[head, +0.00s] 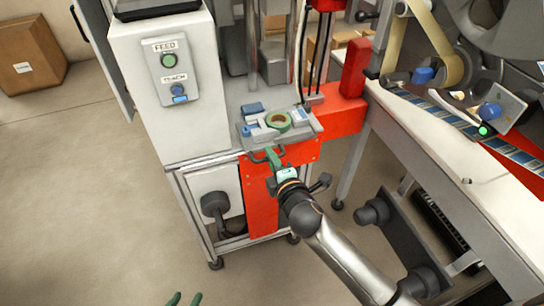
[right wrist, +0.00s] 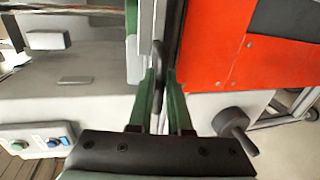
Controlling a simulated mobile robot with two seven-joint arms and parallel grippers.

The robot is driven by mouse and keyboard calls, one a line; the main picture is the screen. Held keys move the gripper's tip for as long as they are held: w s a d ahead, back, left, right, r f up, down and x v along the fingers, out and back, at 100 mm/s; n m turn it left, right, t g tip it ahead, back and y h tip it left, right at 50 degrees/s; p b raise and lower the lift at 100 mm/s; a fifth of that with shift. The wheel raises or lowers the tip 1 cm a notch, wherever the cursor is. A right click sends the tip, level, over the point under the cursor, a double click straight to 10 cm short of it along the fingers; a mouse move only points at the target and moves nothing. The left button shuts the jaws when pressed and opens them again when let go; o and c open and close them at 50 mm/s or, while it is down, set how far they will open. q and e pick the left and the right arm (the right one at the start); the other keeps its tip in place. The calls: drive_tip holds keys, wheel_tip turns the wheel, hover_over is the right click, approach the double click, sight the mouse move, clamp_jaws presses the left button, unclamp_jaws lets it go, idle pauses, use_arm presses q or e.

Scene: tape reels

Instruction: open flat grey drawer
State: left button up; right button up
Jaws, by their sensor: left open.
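The flat grey drawer (head: 312,131) juts out of the machine's front above the red panel, its inside showing from above. In it lie a green tape reel (head: 279,121) and small blue pieces. My right gripper (head: 271,157) is at the drawer's front handle. In the right wrist view the dark handle (right wrist: 158,70) stands between the two green fingers (right wrist: 159,95), which look closed on it. My left gripper (head: 184,299) shows only its green fingertips at the bottom edge of the head view, open and empty, far from the drawer.
A white cabinet with a FEED panel (head: 173,72) stands left of the drawer. A white-topped machine table (head: 440,150) with tape and reels is at the right. Dark knobs (head: 214,203) stick out below. The floor (head: 80,200) at the left is clear; a cardboard box (head: 28,55) stands behind.

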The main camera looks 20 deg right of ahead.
drive_tip(key=o, duration=0.4)
use_arm(q)
drive_tip(key=shift+r, duration=0.1)
use_arm(e)
drive_tip(key=shift+s, duration=0.1)
drive_tip(key=shift+s+r, duration=0.1)
drive_tip(key=shift+s, duration=0.1)
use_arm(q)
drive_tip(key=shift+s+a+r+p, duration=0.2)
drive_tip(key=shift+r+p, duration=0.3)
drive_tip(key=shift+p, duration=0.45)
drive_tip(key=shift+s+a+r+p, duration=0.1)
drive_tip(key=shift+a+r+p, duration=0.1)
drive_tip(key=shift+r+p, duration=0.5)
use_arm(e)
drive_tip(key=shift+v, duration=5.95)
use_arm(q)
drive_tip(key=shift+f, duration=0.15)
use_arm(e)
drive_tip(key=shift+d, duration=0.15)
